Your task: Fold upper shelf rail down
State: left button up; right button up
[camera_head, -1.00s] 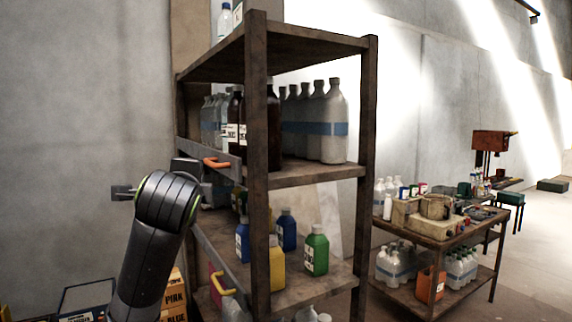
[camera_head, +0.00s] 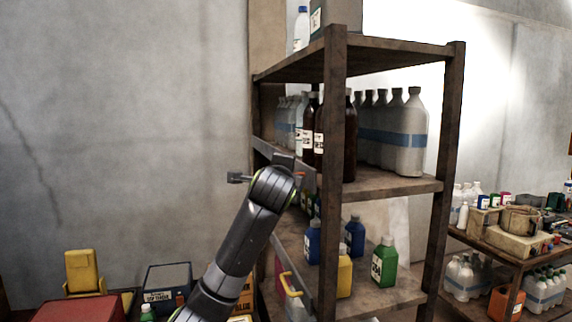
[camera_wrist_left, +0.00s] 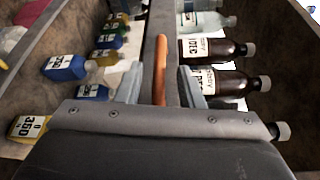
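The upper shelf rail (camera_head: 264,149) is a grey bar across the left open side of the rack, in front of the brown bottles. Its orange handle (camera_wrist_left: 161,70) stands out in the left wrist view; in the head view my arm hides most of it. My left gripper (camera_wrist_left: 160,88) is open, with one finger on each side of the handle and a visible gap to both. In the head view my left wrist (camera_head: 272,186) covers part of the rail. My right gripper is not in view.
Brown bottles (camera_head: 320,135) and pale bottles (camera_head: 408,135) stand on the upper shelf. Below are blue, yellow and green (camera_head: 384,262) bottles and a lower rail with a yellow handle (camera_head: 290,285). Boxes (camera_head: 167,283) stand at lower left. A cluttered cart (camera_head: 497,262) stands right.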

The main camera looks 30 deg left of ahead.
pick_arm(q)
jog(key=shift+p+x, duration=0.55)
jog(key=shift+x, duration=1.3)
jog(key=shift+f, duration=0.1)
grip_shut()
